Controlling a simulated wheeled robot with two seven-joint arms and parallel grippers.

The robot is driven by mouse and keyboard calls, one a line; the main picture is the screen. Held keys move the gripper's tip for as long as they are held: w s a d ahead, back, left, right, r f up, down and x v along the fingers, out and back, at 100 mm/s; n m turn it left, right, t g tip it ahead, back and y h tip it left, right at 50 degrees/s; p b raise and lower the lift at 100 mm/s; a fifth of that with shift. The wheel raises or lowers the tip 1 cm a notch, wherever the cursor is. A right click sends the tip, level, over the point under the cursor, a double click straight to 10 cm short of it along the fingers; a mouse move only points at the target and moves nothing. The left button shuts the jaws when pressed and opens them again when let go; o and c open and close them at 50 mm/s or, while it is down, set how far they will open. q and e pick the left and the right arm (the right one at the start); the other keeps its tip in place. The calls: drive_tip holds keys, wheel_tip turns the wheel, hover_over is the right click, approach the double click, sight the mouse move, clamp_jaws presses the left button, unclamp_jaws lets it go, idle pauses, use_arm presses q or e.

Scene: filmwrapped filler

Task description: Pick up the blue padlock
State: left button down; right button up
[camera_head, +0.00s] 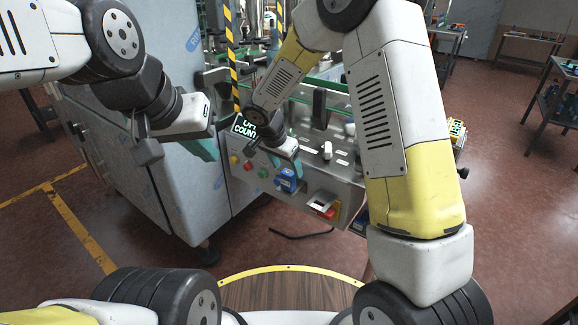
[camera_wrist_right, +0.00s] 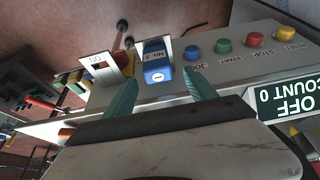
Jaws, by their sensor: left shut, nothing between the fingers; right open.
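My right gripper (camera_head: 296,164) is just above the padlock. In the wrist view its teal fingers (camera_wrist_right: 160,84) are open, and the padlock appears between the tips, a little beyond them. I cannot tell whether they touch it. My left gripper (camera_head: 207,149) is shut and empty, left of the panel beside the grey cabinet.
Red, green and yellow buttons (camera_wrist_right: 254,40) sit beside the padlock on the panel. A red and yellow switch (camera_head: 325,208) is to its right, and a display (camera_wrist_right: 286,98) reads OFF COUNT 0. A yellow-black striped post (camera_head: 231,50) stands behind.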

sight(288, 185)
drive_tip(key=x, duration=0.6)
drive_tip(key=shift+s+a+f, duration=0.1)
drive_tip(key=shift+s+f, duration=0.1)
drive_tip(key=shift+s, duration=0.05)
clamp_jaws()
